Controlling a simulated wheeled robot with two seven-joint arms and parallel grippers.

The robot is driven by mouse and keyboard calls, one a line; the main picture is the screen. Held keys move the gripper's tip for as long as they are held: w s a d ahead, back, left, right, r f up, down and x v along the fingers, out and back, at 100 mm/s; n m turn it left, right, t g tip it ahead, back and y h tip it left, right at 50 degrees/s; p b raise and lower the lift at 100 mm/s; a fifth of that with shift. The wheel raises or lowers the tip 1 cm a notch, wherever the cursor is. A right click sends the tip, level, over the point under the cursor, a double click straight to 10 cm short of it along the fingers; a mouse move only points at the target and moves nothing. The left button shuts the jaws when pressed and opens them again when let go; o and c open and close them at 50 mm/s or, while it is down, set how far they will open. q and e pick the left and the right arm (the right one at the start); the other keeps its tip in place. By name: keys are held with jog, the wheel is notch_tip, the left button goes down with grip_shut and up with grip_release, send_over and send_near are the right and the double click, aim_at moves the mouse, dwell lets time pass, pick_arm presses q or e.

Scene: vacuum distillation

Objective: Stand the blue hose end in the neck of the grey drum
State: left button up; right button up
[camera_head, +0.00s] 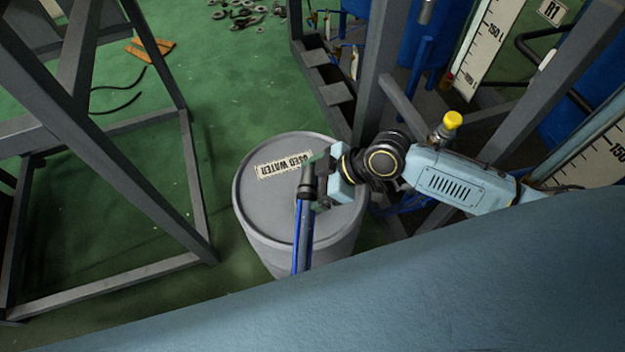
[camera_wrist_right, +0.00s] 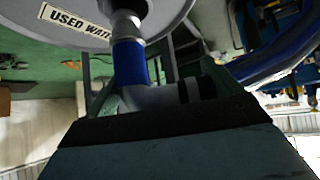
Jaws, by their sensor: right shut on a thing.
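The grey drum (camera_head: 262,205) stands on the floor, its lid marked USED WATER. My right gripper (camera_head: 316,183) is above the right part of the lid, shut on the grey elbow of the blue hose end (camera_head: 302,240). In the head view, the blue length runs down the picture across the drum's front edge. The right wrist view shows the grey elbow (camera_wrist_right: 150,97), a blue sleeve (camera_wrist_right: 129,62) and a pale metal fitting (camera_wrist_right: 125,22) in line, overlapping the drum lid (camera_wrist_right: 90,38). I cannot tell whether the end is in the neck. My left gripper is out of view.
Grey frame legs (camera_head: 195,180) stand left of the drum, with open green floor (camera_head: 125,215) between. A grey steel post (camera_head: 377,65) rises close behind the drum. Blue tanks and level scales (camera_head: 490,45) are at the right. Loose rings lie at the back.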

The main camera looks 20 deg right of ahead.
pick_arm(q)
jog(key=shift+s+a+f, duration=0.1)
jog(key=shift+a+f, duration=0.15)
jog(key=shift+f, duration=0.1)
pick_arm(e)
jog(key=shift+a+f, duration=0.15)
jog(key=shift+f, duration=0.15)
pick_arm(q)
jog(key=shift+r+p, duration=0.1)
jog(key=shift+p, duration=0.25)
pick_arm(e)
jog(key=shift+w+a, duration=0.1)
jog(key=shift+a, duration=0.2)
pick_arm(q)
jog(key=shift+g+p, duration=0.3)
pick_arm(e)
jog(key=shift+r, duration=0.1)
jog(key=shift+c, duration=0.2)
